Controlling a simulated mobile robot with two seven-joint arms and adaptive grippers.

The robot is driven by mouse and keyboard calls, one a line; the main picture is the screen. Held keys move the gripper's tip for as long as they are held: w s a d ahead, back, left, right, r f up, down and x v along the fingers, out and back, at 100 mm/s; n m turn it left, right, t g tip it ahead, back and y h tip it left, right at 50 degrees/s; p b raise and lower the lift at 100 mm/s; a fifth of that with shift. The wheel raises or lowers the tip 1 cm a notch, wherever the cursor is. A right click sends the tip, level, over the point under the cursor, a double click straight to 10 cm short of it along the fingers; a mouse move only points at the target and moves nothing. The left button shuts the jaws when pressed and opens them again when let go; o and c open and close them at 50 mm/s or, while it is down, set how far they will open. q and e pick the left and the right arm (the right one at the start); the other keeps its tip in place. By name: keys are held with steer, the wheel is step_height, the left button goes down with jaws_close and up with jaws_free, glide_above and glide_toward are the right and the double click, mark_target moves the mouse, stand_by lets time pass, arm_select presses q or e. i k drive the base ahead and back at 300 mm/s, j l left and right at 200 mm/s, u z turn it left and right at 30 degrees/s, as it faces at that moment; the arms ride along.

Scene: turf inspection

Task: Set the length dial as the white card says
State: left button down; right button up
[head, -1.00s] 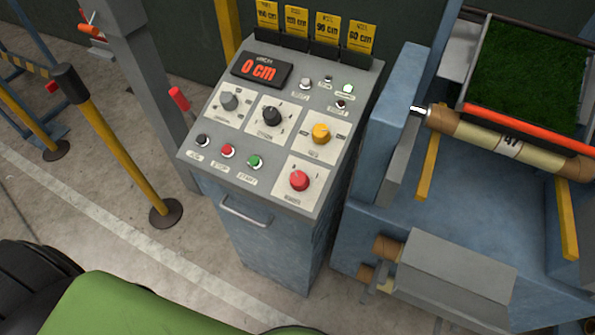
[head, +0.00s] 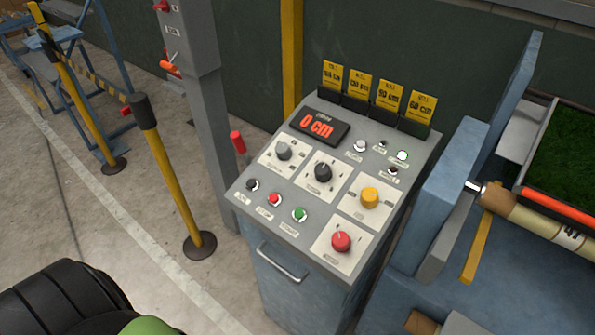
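A grey control console (head: 262,222) stands in the middle of the head view. Its top carries a grey dial (head: 283,151), a black dial (head: 322,172), a yellow dial (head: 370,197) and a red dial (head: 341,242), each on a white plate. The labels are too small to read, so I cannot tell which is the length dial. A display (head: 319,126) reads 0 cm in red. Several yellow cards (head: 388,95) with cm values stand along the back edge; one reads 60 cm. I see no white card. Neither gripper is in view.
Small black, red (head: 275,199) and green (head: 300,214) buttons line the console's front left. A yellow barrier post (head: 170,175) stands to the left. A blue machine (head: 480,240) with a roll (head: 530,220) and turf (head: 575,150) is close on the right. Open concrete floor lies left.

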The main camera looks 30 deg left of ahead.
mark_target(284, 151)
steer(key=l+z, duration=0.1)
steer(key=z, duration=0.35)
steer(key=i+z, duration=0.15)
steer(key=z, duration=0.7)
steer(key=i+z, duration=0.15)
steer(key=z, duration=0.3)
steer(key=u, duration=2.6)
